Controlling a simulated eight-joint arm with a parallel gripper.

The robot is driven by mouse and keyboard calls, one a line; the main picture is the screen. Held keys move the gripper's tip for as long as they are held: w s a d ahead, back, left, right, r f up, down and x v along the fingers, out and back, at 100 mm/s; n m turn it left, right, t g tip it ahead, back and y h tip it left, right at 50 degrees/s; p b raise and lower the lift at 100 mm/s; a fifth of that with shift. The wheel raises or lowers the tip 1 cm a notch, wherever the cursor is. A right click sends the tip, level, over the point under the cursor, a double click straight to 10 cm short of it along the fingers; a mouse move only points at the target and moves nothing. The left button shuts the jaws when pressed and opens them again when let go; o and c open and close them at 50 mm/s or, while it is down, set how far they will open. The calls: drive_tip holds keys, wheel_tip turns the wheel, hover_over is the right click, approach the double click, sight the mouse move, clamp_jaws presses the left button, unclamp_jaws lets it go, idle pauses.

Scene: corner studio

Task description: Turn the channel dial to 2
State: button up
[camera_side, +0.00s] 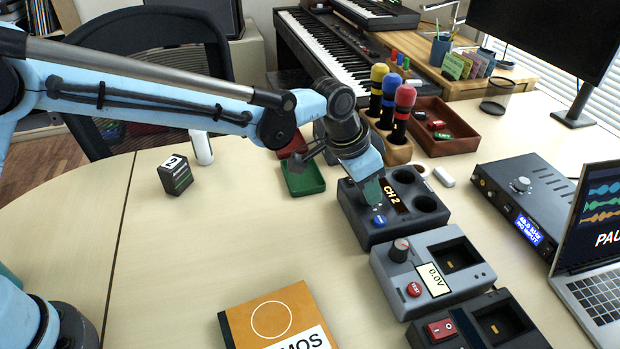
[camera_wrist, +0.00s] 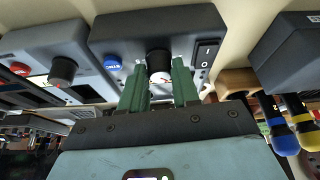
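The channel box (camera_side: 348,205) is a dark grey unit on the desk with a lit display (camera_side: 392,195) reading CH 2, a blue SYNC button (camera_side: 379,221) and two round wells. My gripper (camera_side: 373,192) points down over the box and hides the dial in the side view. In the wrist view the channel dial (camera_wrist: 159,62) is a black knob with a white and red mark, between my two green fingers (camera_wrist: 160,80). The fingers lie close against both its sides, with no clear gap. The blue button also shows in the wrist view (camera_wrist: 112,63).
A voltage box (camera_side: 440,265) with a knob and red button stands just in front, then a red-switch box (camera_side: 470,325). A wooden holder (camera_side: 397,150) with coloured microphones stands behind. A green tray (camera_side: 303,178) lies left. The left desk is mostly clear.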

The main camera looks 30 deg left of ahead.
drive_tip(key=o, duration=0.4)
drive_tip(key=shift+c, duration=0.2)
drive_tip(key=v, duration=1.2)
drive_tip(key=shift+r, duration=0.1)
drive_tip(key=s+a+r+n+t, duration=0.1)
drive_tip(key=s+a+n, duration=0.15)
drive_tip(key=a, duration=0.45)
drive_tip(key=s+a+r+n+t, duration=0.1)
drive_tip(key=s+a, duration=0.2)
drive_tip(key=a, duration=0.4)
drive_tip(key=s+a+f+n+t+y, duration=0.1)
drive_tip(key=s+a+f+n, duration=0.3)
drive_tip(key=s+a, duration=0.6)
wheel_tip(320, 180, down, 2)
drive_tip(key=shift+a+f+t+y, duration=0.15)
drive_tip(key=shift+a+t+y, duration=0.25)
drive_tip(key=shift+a+y, duration=0.6)
